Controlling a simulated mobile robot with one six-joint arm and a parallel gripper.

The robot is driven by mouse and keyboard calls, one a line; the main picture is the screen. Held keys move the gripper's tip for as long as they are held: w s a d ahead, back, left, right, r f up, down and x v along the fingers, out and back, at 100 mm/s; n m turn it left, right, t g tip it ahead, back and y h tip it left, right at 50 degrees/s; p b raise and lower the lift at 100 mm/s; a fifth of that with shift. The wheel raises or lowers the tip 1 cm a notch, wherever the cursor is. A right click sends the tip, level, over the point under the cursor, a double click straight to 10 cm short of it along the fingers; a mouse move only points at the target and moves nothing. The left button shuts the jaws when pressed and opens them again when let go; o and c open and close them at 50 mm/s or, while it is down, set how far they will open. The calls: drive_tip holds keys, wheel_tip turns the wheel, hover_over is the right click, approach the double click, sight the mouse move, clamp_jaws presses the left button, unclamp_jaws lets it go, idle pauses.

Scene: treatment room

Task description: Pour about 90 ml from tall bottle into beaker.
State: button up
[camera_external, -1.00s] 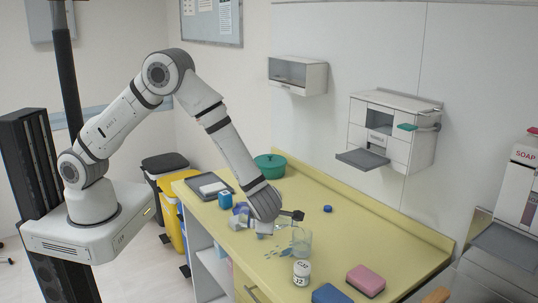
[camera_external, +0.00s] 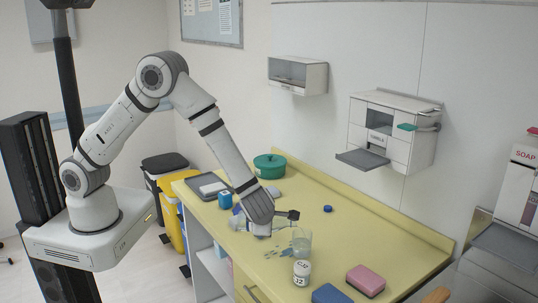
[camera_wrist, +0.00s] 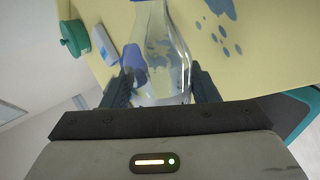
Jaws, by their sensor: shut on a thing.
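My gripper (camera_wrist: 165,88) is shut on a clear tall bottle (camera_wrist: 168,50), whose body lies between the two dark fingers in the wrist view. In the external view the gripper (camera_external: 268,228) is low over the yellow counter, and the bottle is mostly hidden and hard to make out. The clear beaker (camera_external: 302,242) stands upright on the counter just right of the gripper. Its liquid level cannot be read. Blue drops and splashes (camera_wrist: 222,32) lie on the counter near the bottle.
A white labelled jar (camera_external: 302,273), a pink sponge (camera_external: 366,280) and a blue block (camera_external: 331,294) sit toward the front. A blue cap (camera_external: 328,209) lies behind the beaker. A green pot (camera_external: 270,166) and a grey tray (camera_external: 207,188) stand farther back.

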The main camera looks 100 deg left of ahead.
wheel_tip(320, 180, down, 3)
drive_tip(key=t+b, duration=0.1)
drive_tip(key=b, duration=0.4)
drive_tip(key=shift+r+n, duration=0.2)
drive_tip(key=shift+n, duration=0.1)
drive_tip(key=shift+s+r+t, duration=0.15)
drive_tip(key=shift+r+t, duration=0.15)
drive_tip(key=shift+r, duration=0.15)
drive_tip(key=f+b, duration=0.1)
drive_tip(key=b, duration=0.2)
drive_tip(key=shift+s+f+t+b, duration=0.1)
drive_tip(key=shift+t+b, duration=0.2)
drive_tip(key=shift+n+b, duration=0.3)
drive_tip(key=shift+b, duration=0.05)
idle(0.5)
